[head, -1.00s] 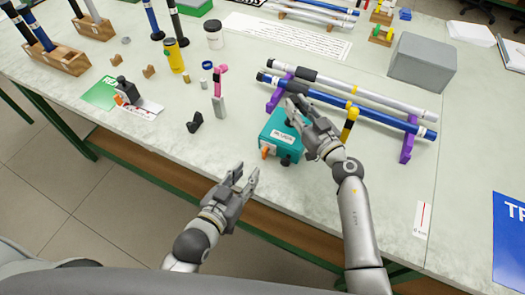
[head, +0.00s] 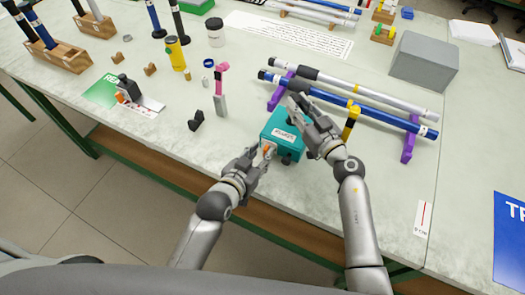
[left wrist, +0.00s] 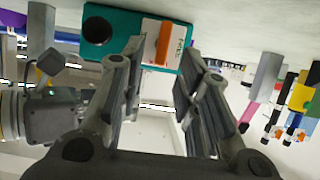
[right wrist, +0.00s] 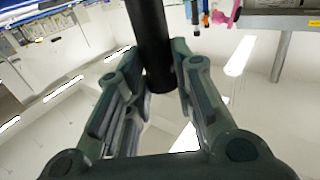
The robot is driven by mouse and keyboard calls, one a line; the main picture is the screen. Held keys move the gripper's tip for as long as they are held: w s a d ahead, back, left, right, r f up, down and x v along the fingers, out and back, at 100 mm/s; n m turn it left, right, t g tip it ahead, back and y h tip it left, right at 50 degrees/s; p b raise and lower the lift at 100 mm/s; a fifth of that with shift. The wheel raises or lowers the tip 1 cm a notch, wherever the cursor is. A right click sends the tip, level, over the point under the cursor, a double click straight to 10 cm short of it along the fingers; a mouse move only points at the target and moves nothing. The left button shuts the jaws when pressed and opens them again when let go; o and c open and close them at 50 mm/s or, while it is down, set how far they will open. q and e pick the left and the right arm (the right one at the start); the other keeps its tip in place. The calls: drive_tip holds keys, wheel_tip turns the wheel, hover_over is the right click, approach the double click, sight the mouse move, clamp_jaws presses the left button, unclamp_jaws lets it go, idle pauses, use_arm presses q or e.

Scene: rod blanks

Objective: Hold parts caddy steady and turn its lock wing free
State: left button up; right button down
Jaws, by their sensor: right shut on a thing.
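The teal parts caddy (head: 272,131) with a white label stands near the bench's front edge. Its orange lock wing (head: 267,148) is on the front side; in the left wrist view the wing (left wrist: 163,43) stands upright on a pale plate, between and just beyond my fingertips. My left gripper (head: 257,155) is open in front of the wing, with space on both sides of it. My right gripper (head: 296,107) is over the caddy's far right side. In the right wrist view it is shut on a black post (right wrist: 150,40). The fingers partly hide the caddy's top.
Behind the caddy, a blue rod (head: 380,121) and a white rod (head: 390,101) lie on purple stands (head: 409,147). A grey box (head: 425,62) is back right.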

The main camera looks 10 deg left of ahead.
use_arm(q)
drive_tip(key=shift+x, duration=1)
clamp_jaws()
